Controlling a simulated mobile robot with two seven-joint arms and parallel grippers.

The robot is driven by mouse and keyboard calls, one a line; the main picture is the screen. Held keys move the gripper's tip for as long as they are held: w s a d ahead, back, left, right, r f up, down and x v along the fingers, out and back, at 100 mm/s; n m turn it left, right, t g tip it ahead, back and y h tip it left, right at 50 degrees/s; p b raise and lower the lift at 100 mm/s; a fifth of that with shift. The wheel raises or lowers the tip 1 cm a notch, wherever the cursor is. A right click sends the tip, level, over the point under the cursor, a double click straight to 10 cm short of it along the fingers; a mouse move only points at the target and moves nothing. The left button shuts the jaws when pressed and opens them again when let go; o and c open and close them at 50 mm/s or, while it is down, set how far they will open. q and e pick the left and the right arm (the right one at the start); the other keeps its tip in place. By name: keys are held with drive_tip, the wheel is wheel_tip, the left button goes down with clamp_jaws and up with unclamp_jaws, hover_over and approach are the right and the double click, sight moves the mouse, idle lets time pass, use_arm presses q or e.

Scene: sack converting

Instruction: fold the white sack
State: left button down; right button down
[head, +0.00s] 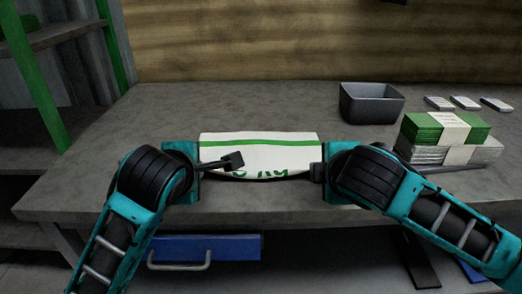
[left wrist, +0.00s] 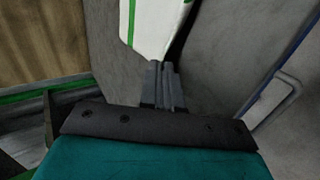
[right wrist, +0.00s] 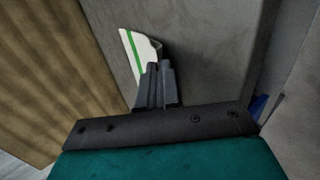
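The white sack (head: 260,150) lies across the front middle of the grey workbench, with a green stripe and partly hidden green print along its near edge. My left gripper (head: 236,160) comes in from the left over its near left part. In the left wrist view its fingers (left wrist: 163,68) are together, with sack material (left wrist: 153,25) narrowing to the tips. My right gripper (head: 318,172) is at the near right corner. In the right wrist view its fingers (right wrist: 158,70) are closed around a sack corner (right wrist: 138,50). The sack's underside is hidden.
A dark grey bin (head: 371,104) stands behind on the right. A green bundle (head: 430,127) rests on a grey-white bundle (head: 440,155) at the right. Several small white packs (head: 465,102) lie behind. The workbench (head: 160,110) is clear at back left. A blue drawer (head: 205,248) is below.

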use_arm(q)
drive_tip(key=shift+s+f, duration=0.1)
drive_tip(key=shift+f, duration=0.05)
use_arm(e)
drive_tip(key=shift+s+f, duration=0.1)
drive_tip(key=shift+f, duration=0.05)
use_arm(q)
drive_tip(key=c, duration=1)
unclamp_jaws()
use_arm(e)
drive_tip(key=c, duration=1)
unclamp_jaws()
use_arm(q)
drive_tip(key=s+r, duration=0.6)
drive_tip(key=r, duration=0.3)
use_arm(e)
drive_tip(key=s+r, duration=0.6)
drive_tip(key=r, duration=0.3)
